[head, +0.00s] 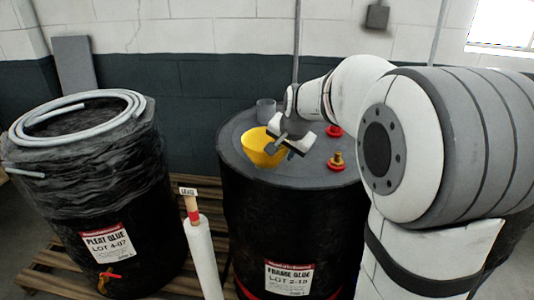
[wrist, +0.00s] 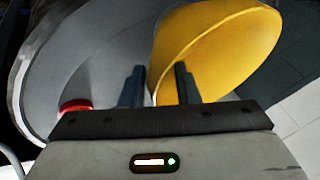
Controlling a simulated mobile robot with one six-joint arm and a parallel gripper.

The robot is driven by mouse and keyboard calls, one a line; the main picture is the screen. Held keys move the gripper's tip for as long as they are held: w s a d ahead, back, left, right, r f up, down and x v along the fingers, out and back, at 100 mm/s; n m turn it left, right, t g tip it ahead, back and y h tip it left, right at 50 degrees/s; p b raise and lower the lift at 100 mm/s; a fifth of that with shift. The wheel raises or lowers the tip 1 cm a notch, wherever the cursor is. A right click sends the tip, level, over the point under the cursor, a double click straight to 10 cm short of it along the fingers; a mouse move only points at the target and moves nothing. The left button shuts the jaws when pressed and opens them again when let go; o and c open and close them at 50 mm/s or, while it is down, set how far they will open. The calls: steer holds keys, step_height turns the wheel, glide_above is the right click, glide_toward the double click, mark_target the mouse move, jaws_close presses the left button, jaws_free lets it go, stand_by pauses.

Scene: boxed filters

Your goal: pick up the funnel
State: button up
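The yellow funnel (head: 258,153) is on the grey top of the black drum labelled frame glue (head: 240,131), left of my gripper (head: 284,147) in the head view. In the wrist view the funnel (wrist: 222,45) fills the upper right, its wide rim tilted in the picture. My gripper (wrist: 159,85) is open, its two dark fingers apart. The right finger overlaps the yellow funnel, and the left finger shows against the grey drum top. Part of the funnel's edge appears between them. I cannot tell whether either finger touches it. The funnel's lower end is hidden.
A grey cup (head: 266,110) stands behind the funnel. A red cap (head: 334,131) and a brass fitting on a red base (head: 337,161) are on the drum's right side. A wrapped pleat glue drum with a coiled hose (head: 135,104) stands left. A white roll (head: 203,255) stands in front.

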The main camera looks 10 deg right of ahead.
steer(key=shift+w+f, duration=0.3)
steer(key=shift+f, duration=0.25)
steer(key=shift+c, duration=0.6)
jaws_close()
